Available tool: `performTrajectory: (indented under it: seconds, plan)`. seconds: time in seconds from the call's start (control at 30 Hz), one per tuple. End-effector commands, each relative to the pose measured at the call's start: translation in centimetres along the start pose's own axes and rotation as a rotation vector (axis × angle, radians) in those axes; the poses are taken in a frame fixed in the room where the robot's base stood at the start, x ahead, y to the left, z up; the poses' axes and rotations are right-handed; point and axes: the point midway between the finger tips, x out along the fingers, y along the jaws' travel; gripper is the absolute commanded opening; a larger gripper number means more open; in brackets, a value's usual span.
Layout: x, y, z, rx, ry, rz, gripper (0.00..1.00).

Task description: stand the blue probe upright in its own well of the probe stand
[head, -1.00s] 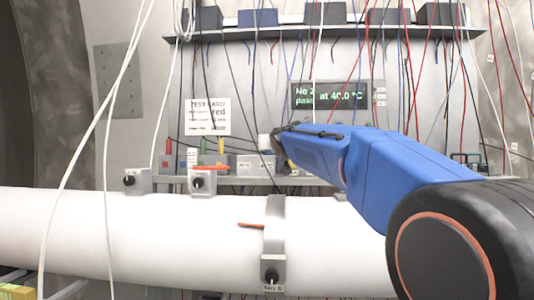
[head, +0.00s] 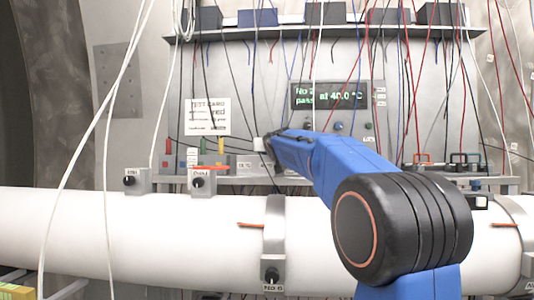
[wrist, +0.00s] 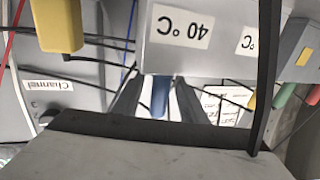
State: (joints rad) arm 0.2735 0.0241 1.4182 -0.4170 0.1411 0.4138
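The blue probe (wrist: 160,97) stands out of a grey block labelled "40 °C" (wrist: 165,55), which appears upside down in the wrist view. My gripper (wrist: 160,85) has one dark finger on each side of the probe, with a narrow gap showing on both sides, so it looks open around it. In the head view my gripper (head: 268,145) is at the back shelf, beside the labelled blocks, and hides the blue probe. Red (head: 168,146), green and yellow (head: 202,145) probes stand to the left, apparently in the probe stand (wrist: 292,30), whose wells are hard to see.
A white pipe (head: 160,235) with clamps and valves crosses in front of the shelf. Many thin cables hang in front of the wall. A display (head: 330,95) reads "No 2 pass at 40.0 °C". A test card (head: 207,117) hangs behind. A yellow object (wrist: 57,25) is near my gripper.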

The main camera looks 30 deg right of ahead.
Motion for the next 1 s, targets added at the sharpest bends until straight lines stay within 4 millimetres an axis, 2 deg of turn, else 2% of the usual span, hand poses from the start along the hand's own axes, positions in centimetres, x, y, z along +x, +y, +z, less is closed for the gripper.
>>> performTrajectory:
  seconds: [0.1, 0.37, 0.5, 0.53, 0.83, 1.0]
  plan:
    - [1.2, 0.0, 0.0, -0.001, 0.001, 0.000, 0.38]
    - [1.4, 0.0, -0.1, 0.000, 0.001, 0.000, 0.38]
    - [1.4, 0.0, -0.1, 0.000, 0.001, 0.000, 0.05]
    - [1.4, 0.0, -0.1, 0.000, 0.001, 0.000, 0.00]
    - [1.4, 0.0, -0.1, 0.000, 0.001, 0.000, 0.00]
    - [1.4, 0.1, -1.4, 0.001, 0.002, 0.002, 0.00]
